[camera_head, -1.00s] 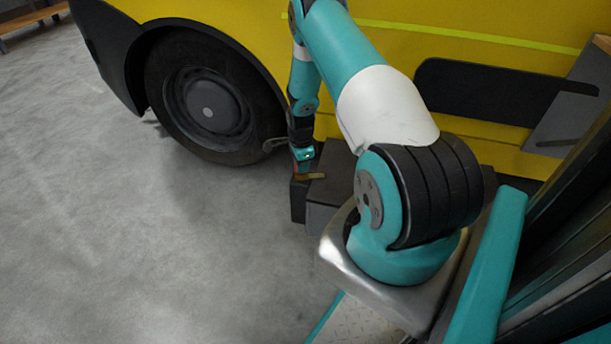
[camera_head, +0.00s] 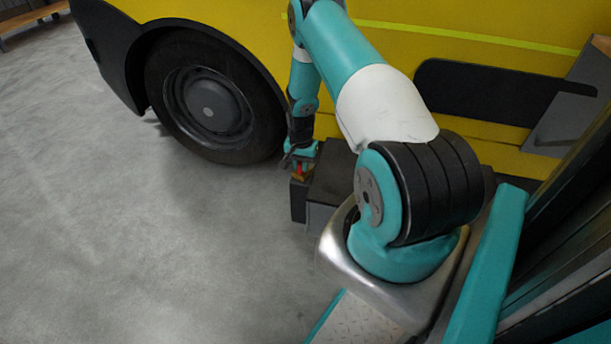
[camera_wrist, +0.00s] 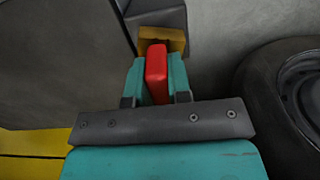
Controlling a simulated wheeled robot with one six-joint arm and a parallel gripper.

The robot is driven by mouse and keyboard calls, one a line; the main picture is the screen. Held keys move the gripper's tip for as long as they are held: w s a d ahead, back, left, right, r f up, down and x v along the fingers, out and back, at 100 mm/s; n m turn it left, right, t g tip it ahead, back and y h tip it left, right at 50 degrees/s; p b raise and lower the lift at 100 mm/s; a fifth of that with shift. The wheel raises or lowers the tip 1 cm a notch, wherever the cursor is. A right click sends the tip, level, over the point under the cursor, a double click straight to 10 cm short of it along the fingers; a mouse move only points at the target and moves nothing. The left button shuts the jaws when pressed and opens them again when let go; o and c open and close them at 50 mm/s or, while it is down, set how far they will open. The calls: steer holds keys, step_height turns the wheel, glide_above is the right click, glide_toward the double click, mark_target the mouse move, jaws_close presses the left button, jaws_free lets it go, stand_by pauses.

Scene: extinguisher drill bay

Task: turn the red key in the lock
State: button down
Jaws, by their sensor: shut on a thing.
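The red key (camera_wrist: 156,72) stands between the two teal fingers of my gripper (camera_wrist: 155,80) in the wrist view, and the fingers are shut on it. Just past the key is a brass-coloured lock (camera_wrist: 177,38), partly hidden behind the key and fingers. In the head view my gripper (camera_head: 301,171) is low beside the dark box, with a small bit of red showing between its fingers. The key's inner end is hidden, so I cannot tell how deep it sits in the lock.
A dark box (camera_head: 331,188) stands by the yellow vehicle (camera_head: 460,60). A large black wheel (camera_head: 208,105) is left of my arm; its tyre also shows at the right of the wrist view (camera_wrist: 262,85). Open grey floor (camera_head: 150,250) lies to the left.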

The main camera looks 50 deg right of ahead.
steer(key=n, duration=0.3)
steer(key=c, duration=1)
jaws_free()
step_height(320, 180, up, 17)
steer(key=p, duration=0.4)
steer(key=shift+r, duration=0.2)
steer(key=shift+a, duration=0.1)
